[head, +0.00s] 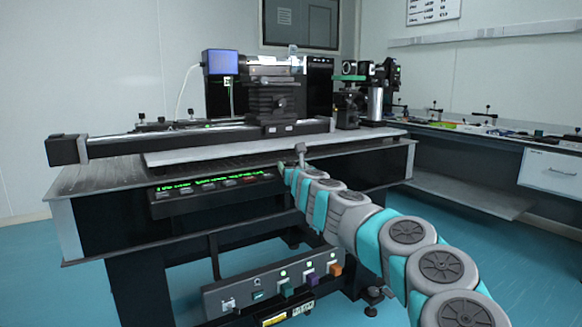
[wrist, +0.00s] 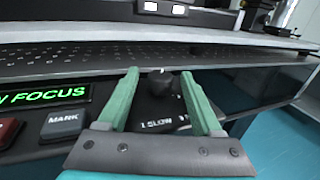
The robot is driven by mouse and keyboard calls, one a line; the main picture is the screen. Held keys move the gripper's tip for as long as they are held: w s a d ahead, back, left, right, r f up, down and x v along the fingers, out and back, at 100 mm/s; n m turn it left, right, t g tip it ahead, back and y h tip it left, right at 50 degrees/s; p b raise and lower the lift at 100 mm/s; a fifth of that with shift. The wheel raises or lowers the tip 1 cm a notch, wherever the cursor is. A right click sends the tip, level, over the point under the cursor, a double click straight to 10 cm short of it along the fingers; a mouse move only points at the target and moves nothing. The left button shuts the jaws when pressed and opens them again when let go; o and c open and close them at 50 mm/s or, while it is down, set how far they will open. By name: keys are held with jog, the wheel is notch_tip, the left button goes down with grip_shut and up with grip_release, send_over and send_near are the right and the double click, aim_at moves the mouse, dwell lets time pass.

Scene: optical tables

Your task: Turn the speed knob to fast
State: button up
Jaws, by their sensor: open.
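The speed knob (wrist: 160,84) is a dark round knob with a small white mark at its top, on a black panel (wrist: 152,110) in the wrist view. White lettering reading "SLOW" shows on the panel below it, partly cut by my gripper. My gripper (wrist: 160,74) is open, with one green finger on each side of the knob in the picture. I cannot tell whether either finger touches it. In the head view my gripper (head: 288,174) is at the right end of the control panel (head: 212,186), and the knob is hidden there.
A MARK button (wrist: 63,123), a red button (wrist: 8,130) and a green "FOCUS" display (wrist: 44,97) lie left of the knob. The optical table's perforated edge (wrist: 100,58) runs just above. A lower box with coloured switches (head: 270,285) hangs below the table.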

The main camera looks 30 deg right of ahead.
jog(key=b+v, duration=0.1)
jog(key=v, duration=0.5)
jog(key=shift+s+b, duration=0.3)
jog(key=shift+s, duration=0.1)
jog(key=shift+a, duration=0.15)
